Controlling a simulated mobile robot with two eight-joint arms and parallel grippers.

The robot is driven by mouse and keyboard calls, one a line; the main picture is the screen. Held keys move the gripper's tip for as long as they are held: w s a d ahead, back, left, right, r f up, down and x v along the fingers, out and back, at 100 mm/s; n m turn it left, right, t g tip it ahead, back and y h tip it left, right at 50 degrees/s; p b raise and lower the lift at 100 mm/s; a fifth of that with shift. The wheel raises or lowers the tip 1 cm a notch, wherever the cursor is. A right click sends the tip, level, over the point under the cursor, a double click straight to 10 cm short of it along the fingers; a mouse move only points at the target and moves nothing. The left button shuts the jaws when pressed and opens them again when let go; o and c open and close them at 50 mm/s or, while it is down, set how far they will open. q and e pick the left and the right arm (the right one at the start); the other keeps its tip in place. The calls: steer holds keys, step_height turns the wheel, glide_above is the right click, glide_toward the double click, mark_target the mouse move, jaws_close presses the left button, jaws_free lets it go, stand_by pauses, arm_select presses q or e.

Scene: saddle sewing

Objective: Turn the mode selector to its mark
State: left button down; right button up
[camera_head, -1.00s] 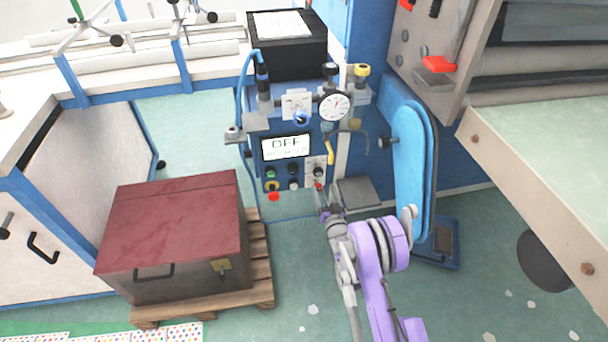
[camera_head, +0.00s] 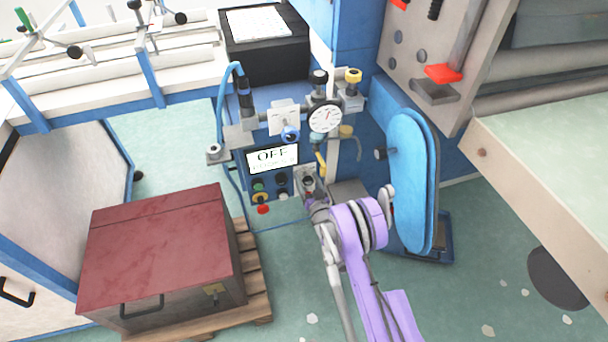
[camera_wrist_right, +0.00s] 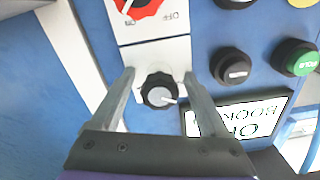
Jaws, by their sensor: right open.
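A round dark knob with a grey cap and a white pointer line, which looks like the mode selector (camera_wrist_right: 158,92), sits on a white plate on the blue control panel. In the right wrist view, which shows the panel upside down, its pointer points right and slightly down. My right gripper (camera_wrist_right: 157,78) is open, with one finger on each side of the knob and visible gaps. In the head view my right gripper (camera_head: 311,200) is at the panel's lower right and partly hides the knob. The selector's mark cannot be made out. My left gripper is not in view.
A red-and-white ON/OFF switch (camera_wrist_right: 138,6) lies beside the selector. A dial gauge (camera_head: 324,117) and blue padded arm (camera_head: 408,180) stand near my right arm.

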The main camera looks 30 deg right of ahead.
steer(key=shift+s, duration=0.1)
steer(key=shift+r, duration=0.1)
steer(key=shift+c, duration=1)
jaws_close()
